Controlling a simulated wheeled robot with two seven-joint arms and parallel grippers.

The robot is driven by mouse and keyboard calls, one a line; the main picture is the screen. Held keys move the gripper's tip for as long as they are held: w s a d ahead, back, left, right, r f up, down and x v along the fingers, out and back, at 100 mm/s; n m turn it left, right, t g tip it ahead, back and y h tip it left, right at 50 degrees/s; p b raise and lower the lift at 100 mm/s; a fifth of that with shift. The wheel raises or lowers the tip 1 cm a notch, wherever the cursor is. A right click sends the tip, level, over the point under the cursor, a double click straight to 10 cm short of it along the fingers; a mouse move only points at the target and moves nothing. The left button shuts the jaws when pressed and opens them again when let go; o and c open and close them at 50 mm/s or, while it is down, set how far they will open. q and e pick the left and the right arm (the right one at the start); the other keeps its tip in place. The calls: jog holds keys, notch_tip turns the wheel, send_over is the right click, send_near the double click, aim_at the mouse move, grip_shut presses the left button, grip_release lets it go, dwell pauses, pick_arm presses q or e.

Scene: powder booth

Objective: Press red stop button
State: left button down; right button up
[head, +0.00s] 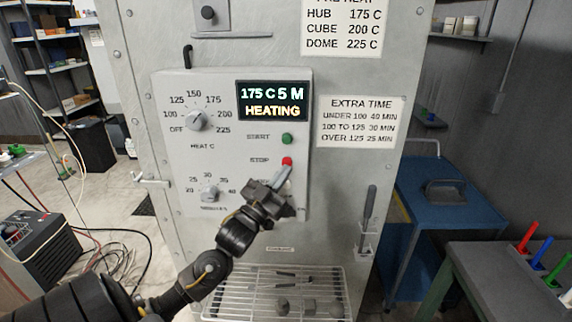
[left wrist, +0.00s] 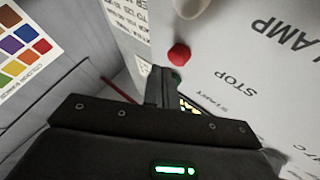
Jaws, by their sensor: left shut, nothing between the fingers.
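The red stop button (head: 287,160) is on the panel of the grey oven, beside the word STOP and below the green start button (head: 287,139). My left gripper (head: 283,175) is shut and empty, its fingertips just below the red button in the head view. In the left wrist view, which looks turned over, the red button (left wrist: 179,54) shows beside the dark fingers (left wrist: 157,82), uncovered. I cannot tell how much gap is left between fingertips and panel. The display (head: 272,101) reads 175 C 5 M HEATING. My right gripper is not in view.
The heat dial (head: 196,121) and a lower timer dial (head: 209,193) are on the panel's left. A wire rack (head: 230,306) with small dark parts lies below. A door handle (head: 368,216) is to the right, near a blue cart (head: 440,207).

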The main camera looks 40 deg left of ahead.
pick_arm(q)
jog(key=shift+w+a, duration=0.1)
jog(key=shift+w+a, duration=0.15)
jog(key=shift+w, duration=0.1)
jog(key=shift+w+a, duration=0.3)
jog(key=shift+w, duration=0.05)
dwell(0.8)
jog(key=shift+s, duration=0.1)
jog(key=shift+s+d+p, duration=0.4)
jog(key=shift+s+d, duration=0.15)
jog(key=shift+s, duration=0.1)
jog(key=shift+s+d+p, duration=0.35)
jog(key=shift+s+d, duration=0.4)
jog(key=shift+s, duration=0.25)
jog(key=shift+s+d+p, duration=0.35)
jog(key=shift+s+d, duration=0.4)
jog(key=shift+s, duration=0.2)
